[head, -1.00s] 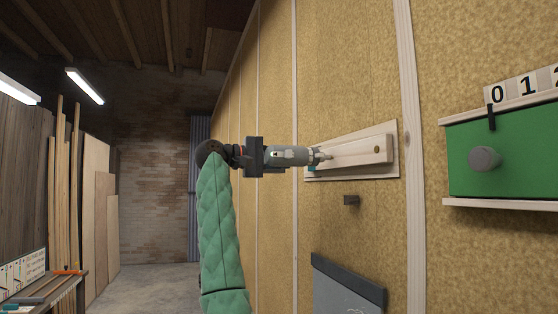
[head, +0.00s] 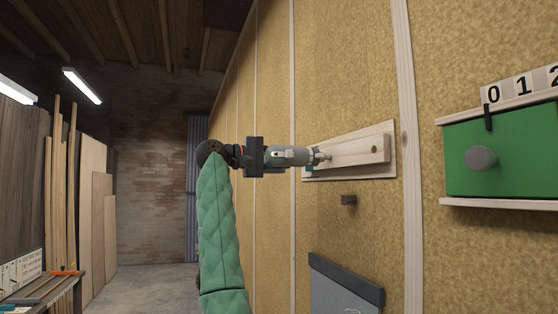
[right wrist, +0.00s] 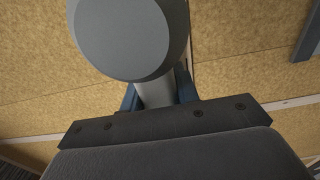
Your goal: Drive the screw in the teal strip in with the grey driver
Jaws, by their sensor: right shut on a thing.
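My right gripper (head: 270,157) is shut on the grey driver (head: 291,155) and holds it level, its tip pointing right at the left part of a pale wooden board (head: 350,172) on the wall. The driver's round grey end (right wrist: 130,35) fills the top of the right wrist view, with the gripper's blue fingers (right wrist: 157,97) on both sides of its shaft. A small patch of the teal strip (head: 309,168) shows just below the driver's tip. The screw is hidden, and I cannot tell whether the tip touches it. My left gripper is not in view.
A wooden bar with a dark hole (head: 374,150) lies across the board. Below are a small dark peg (head: 348,200) and a grey panel (head: 345,285). A green box with a grey knob (head: 480,158) stands out at the right. A workbench (head: 45,290) is at lower left.

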